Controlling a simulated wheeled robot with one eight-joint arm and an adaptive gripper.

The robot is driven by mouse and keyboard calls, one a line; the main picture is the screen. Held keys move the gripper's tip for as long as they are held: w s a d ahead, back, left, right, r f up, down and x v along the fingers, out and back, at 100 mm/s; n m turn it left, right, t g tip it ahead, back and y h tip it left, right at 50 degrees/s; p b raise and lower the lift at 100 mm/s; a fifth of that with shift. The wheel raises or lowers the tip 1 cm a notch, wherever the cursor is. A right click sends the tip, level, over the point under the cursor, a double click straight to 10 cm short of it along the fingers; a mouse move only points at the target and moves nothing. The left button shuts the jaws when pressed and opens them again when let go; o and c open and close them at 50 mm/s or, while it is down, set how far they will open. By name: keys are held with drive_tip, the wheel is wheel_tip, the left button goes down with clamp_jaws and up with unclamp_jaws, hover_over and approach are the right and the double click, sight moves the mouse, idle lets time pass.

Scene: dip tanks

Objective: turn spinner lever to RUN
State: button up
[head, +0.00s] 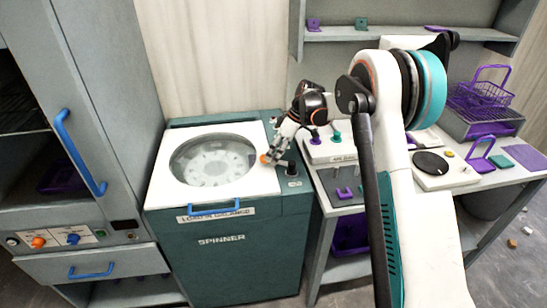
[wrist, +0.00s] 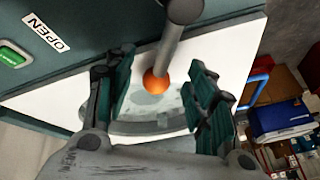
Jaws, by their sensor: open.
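The spinner (head: 222,250) is a dark green cabinet with a white lid and a round window. The spinner lever shows in the wrist view as a grey rod (wrist: 172,48) with an orange ball (wrist: 155,84) at its end. In the head view only an orange spot of it (head: 264,158) shows by the fingertips. My gripper (head: 274,153) is over the right edge of the lid. In the wrist view my gripper (wrist: 164,78) is open, with one finger on each side of the rod and ball. I cannot tell whether either finger touches. No RUN mark is readable.
An OPEN label (wrist: 46,32) and a green button (wrist: 12,55) lie on the spinner top. The lid has a blue handle (head: 215,209). A grey cabinet (head: 75,100) stands left. A bench (head: 490,185) with purple items stands right, close to my arm.

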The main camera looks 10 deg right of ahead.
drive_tip(key=v, duration=0.9)
drive_tip(key=shift+r, duration=0.3)
drive_tip(key=shift+d, duration=0.15)
drive_tip(key=shift+c, duration=0.5)
